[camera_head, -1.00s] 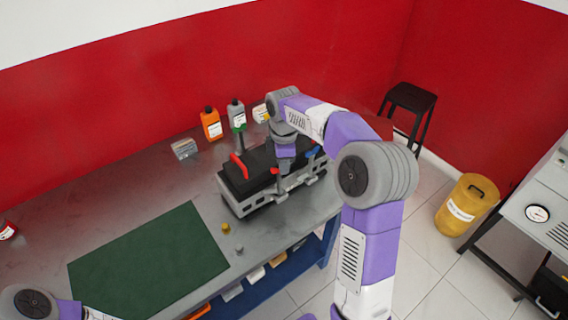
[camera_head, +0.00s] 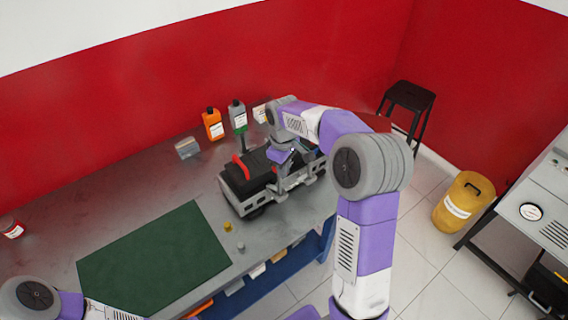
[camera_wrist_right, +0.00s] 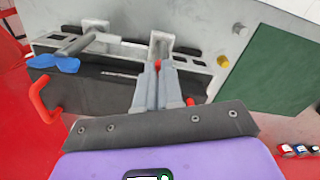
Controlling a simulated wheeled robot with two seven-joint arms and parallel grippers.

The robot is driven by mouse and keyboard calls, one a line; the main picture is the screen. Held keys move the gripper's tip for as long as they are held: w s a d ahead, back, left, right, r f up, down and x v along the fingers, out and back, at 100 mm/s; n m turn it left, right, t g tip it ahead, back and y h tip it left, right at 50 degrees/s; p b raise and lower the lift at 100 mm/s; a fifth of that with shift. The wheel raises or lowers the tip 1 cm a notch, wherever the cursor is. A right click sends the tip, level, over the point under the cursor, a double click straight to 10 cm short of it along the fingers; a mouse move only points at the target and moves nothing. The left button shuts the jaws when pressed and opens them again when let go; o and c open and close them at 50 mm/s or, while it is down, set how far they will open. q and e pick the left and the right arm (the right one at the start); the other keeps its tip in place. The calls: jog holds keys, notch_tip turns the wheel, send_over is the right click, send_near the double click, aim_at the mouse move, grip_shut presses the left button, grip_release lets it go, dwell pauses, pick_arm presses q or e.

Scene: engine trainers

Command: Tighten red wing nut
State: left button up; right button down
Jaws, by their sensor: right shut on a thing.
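The engine trainer (camera_head: 243,205), a black block in a grey slotted frame, stands at the right end of the workbench. My right gripper (camera_wrist_right: 158,70) is over the block's near side, its fingers shut on the red wing nut (camera_wrist_right: 158,64). Only a small red bit of the nut shows between the fingertips; in the head view the wrist and gripper hide it. A blue wing nut (camera_wrist_right: 55,62) sits on a grey bracket at left in the wrist view. My left gripper is out of view; only part of that arm shows at the lower left.
A red handle (camera_head: 240,167) rises from the block. Orange (camera_head: 212,124) and grey (camera_head: 237,117) bottles stand behind it. A green mat (camera_head: 150,262) lies to the left, with a small yellow part (camera_head: 227,227) beside it. The bench's middle is mostly clear.

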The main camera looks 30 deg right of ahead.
jog(key=shift+a+m+p, duration=0.15)
jog(key=shift+m+p, duration=0.25)
jog(key=shift+m, duration=0.7)
jog(key=shift+a+m+p, duration=0.1)
jog(key=shift+m+p, duration=0.25)
jog(key=shift+m, duration=0.75)
jog(key=c, duration=1.3)
grip_release()
jog(key=shift+r, duration=0.1)
notch_tip(320, 180, up, 8)
jog(key=shift+f+p, duration=0.25)
jog(key=shift+p, duration=0.4)
